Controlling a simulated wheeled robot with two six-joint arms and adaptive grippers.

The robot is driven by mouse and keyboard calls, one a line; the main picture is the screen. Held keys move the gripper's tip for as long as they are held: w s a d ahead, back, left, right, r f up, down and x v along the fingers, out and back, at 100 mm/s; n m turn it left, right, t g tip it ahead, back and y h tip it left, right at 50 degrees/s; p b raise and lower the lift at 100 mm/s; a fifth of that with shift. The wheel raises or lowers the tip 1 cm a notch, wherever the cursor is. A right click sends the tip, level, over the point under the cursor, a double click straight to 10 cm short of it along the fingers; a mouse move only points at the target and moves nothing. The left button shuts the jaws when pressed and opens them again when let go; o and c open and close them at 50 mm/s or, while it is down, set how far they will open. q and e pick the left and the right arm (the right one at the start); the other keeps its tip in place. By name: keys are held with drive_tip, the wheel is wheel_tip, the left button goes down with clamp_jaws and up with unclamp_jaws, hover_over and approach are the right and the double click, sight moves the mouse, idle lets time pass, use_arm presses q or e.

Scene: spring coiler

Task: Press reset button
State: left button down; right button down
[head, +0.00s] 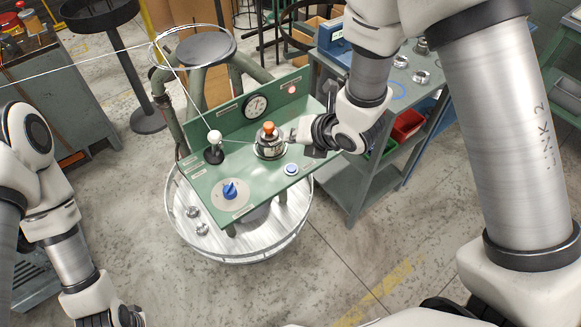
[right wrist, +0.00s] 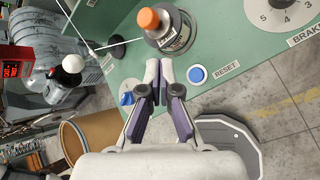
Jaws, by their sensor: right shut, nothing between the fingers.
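The reset button (head: 291,169) is a round blue cap in a pale ring on the green panel (head: 258,186), near its right front edge. In the right wrist view the blue button (right wrist: 197,74) shows beside the word RESET. My right gripper (head: 296,137) is shut and empty, close to the orange-topped part (head: 268,130) and behind the button in the head view. In the right wrist view its closed fingertips (right wrist: 159,68) appear left of the button, with a gap in the picture. The button is unobstructed. My left arm shows at lower left; its fingers are out of frame.
A white ball lever (head: 215,137), a blue knob (head: 230,190) and a gauge (head: 255,106) are on the coiler. A wire crosses to the orange-topped part. A grey cart (head: 355,185) with red and green bins stands at right. Floor in front is clear.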

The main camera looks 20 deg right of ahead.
sight(293, 169)
wheel_tip(293, 169, down, 8)
drive_tip(key=b, duration=0.5)
drive_tip(key=shift+d+r, duration=0.1)
drive_tip(key=shift+r, duration=0.05)
drive_tip(key=shift+b, duration=0.4)
idle(0.6)
drive_tip(key=shift+f+b, duration=0.55)
drive_tip(key=shift+f+b, duration=0.4)
drive_tip(key=shift+b, duration=0.1)
idle(0.3)
drive_tip(key=shift+r, duration=0.15)
drive_tip(key=shift+r+p, duration=0.45)
drive_tip(key=shift+r, duration=0.25)
